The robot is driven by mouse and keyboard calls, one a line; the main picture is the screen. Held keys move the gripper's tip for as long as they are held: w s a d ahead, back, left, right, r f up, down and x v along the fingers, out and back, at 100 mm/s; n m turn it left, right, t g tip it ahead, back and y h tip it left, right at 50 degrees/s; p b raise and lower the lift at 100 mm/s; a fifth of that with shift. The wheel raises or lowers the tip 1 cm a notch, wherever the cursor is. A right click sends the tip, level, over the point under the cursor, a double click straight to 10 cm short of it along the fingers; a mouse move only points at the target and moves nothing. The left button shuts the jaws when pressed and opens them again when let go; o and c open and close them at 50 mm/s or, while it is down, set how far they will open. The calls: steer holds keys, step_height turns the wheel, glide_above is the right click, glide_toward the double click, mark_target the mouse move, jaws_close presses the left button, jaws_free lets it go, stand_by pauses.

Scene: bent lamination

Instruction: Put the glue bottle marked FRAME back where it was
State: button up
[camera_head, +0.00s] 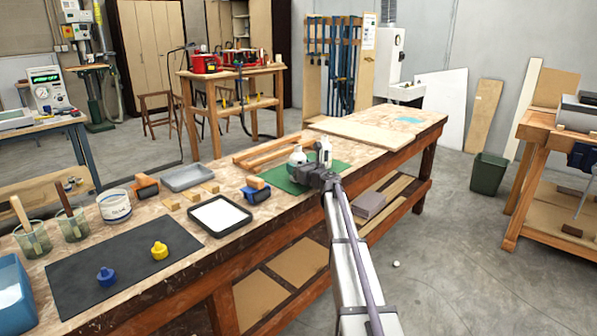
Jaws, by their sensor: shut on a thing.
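Two white bottles stand close together at my gripper (314,174), over the green mat (340,167) on the long workbench. The left bottle (297,156) is rounded. The right bottle (325,152) is taller and has a dark part near its top. No marking can be read on either, so I cannot tell which is FRAME. My gripper is shut on a bottle, but its body hides the jaws and the lower part of the bottles. I cannot tell which bottle it holds, or whether that bottle touches the mat.
A black tray with a white sheet (221,215), a blue-and-orange tool (256,190) and wooden strips (265,150) lie nearby. A dark mat (122,277) at the front left holds a blue cap (106,277) and a yellow cap (159,250). A board (362,133) lies beyond the green mat.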

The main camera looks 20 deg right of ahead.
steer(key=shift+f, duration=0.15)
steer(key=o, duration=1.1)
steer(key=shift+r, duration=0.2)
steer(key=v, duration=1.2)
